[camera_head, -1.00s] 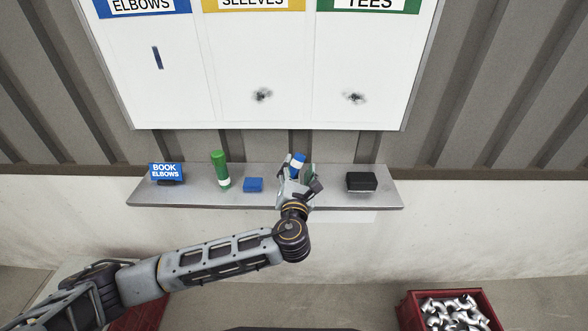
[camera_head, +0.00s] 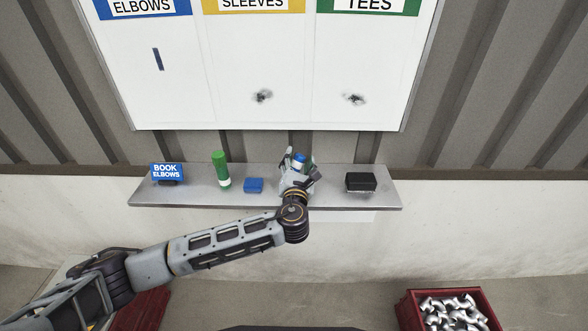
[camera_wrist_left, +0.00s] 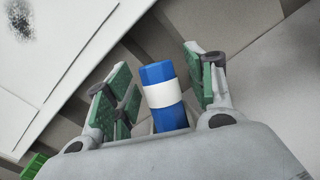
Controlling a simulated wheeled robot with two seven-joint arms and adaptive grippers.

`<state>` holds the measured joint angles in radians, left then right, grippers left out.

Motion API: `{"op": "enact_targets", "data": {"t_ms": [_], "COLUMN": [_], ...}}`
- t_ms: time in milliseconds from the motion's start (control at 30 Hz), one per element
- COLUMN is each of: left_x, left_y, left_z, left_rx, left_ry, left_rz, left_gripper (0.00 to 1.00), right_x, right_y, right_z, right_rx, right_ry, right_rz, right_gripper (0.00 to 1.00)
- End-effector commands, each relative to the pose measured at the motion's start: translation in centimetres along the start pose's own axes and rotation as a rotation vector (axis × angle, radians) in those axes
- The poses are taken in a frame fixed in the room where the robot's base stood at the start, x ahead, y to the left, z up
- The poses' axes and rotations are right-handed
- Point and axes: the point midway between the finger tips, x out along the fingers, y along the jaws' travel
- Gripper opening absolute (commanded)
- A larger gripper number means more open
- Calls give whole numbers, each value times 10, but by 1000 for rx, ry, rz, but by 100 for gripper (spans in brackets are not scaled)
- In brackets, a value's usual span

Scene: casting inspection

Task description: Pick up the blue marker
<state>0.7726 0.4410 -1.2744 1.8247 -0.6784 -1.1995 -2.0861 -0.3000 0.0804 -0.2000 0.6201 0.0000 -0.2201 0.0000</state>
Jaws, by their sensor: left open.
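The blue marker (camera_head: 299,160), with a white band, stands on the grey shelf (camera_head: 225,197) below the whiteboard. Its lower part is hidden by my left gripper in the head view. My left gripper (camera_head: 299,166) is open at the marker. In the left wrist view the blue marker (camera_wrist_left: 164,97) stands between the green-padded fingers of the left gripper (camera_wrist_left: 165,92), with a gap showing on both sides. Its lower end is hidden behind the gripper body. My right gripper is not in view.
A whiteboard (camera_head: 260,60) hangs above. A red crate (camera_head: 409,310) of metal fittings stands below right.

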Motion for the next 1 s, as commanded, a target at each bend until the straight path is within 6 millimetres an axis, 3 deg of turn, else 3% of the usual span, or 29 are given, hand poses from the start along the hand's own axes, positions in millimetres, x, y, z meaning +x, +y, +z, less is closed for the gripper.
{"op": "enact_targets", "data": {"t_ms": [533,900,1000], "left_x": [2,2,2], "left_y": [0,0,0], "left_z": [0,0,0], "left_rx": [-1,-1,-1], "left_ry": [-1,0,-1], "left_rz": [0,0,0], "left_gripper": [53,6,0], "right_x": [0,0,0], "right_y": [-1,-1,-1], "right_z": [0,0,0], "right_rx": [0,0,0], "right_ry": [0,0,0], "right_rz": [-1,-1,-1], "right_gripper": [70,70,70]}}
